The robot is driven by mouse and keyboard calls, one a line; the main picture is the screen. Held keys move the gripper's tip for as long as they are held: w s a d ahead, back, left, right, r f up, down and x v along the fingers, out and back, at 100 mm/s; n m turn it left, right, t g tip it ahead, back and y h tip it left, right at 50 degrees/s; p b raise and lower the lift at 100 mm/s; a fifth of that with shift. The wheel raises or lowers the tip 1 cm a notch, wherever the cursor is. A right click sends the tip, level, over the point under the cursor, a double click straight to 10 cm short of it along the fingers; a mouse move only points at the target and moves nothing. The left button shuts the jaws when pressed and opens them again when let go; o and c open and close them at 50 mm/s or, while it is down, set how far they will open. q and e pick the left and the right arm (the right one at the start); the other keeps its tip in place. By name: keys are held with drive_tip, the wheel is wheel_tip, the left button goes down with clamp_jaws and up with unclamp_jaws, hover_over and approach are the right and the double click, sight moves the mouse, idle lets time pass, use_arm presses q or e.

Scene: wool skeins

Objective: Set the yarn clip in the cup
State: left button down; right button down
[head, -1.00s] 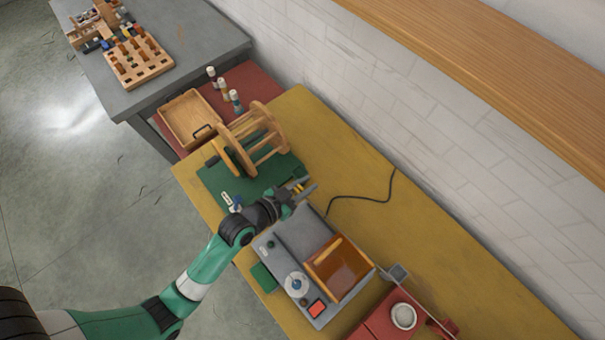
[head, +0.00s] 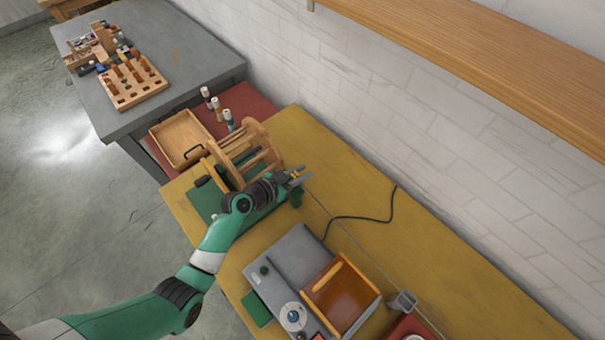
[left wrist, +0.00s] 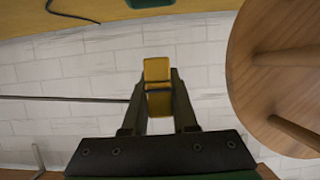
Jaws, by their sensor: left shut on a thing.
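My left gripper (head: 301,177) is shut on a small yellow clip (left wrist: 158,70), which sits between the fingertips in the left wrist view. In the head view the gripper is at the right side of the wooden reel (head: 245,150), and only a bit of yellow shows at its fingers. A small green cup-like thing (head: 296,198) stands on the yellow table just below the gripper in the picture. A green piece also shows at the top edge of the left wrist view (left wrist: 150,3). My right gripper is not in view.
A grey device (head: 297,250) with an orange-brown box (head: 342,297) stands in front. A grey square holder (head: 402,302) is to its right. A black cable (head: 365,218) lies on the table, and a thin line crosses it. The table's back right is clear.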

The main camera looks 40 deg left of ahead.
use_arm(q)
drive_tip(key=shift+f+b, duration=2.45)
drive_tip(key=shift+f, duration=0.4)
drive_tip(key=c, duration=0.6)
unclamp_jaws()
drive_tip(key=p+v, duration=0.2)
drive_tip(key=v, duration=0.9)
drive_tip(key=shift+s+r+p, duration=0.2)
drive_tip(key=shift+s+p, duration=0.1)
drive_tip(key=shift+p, duration=0.05)
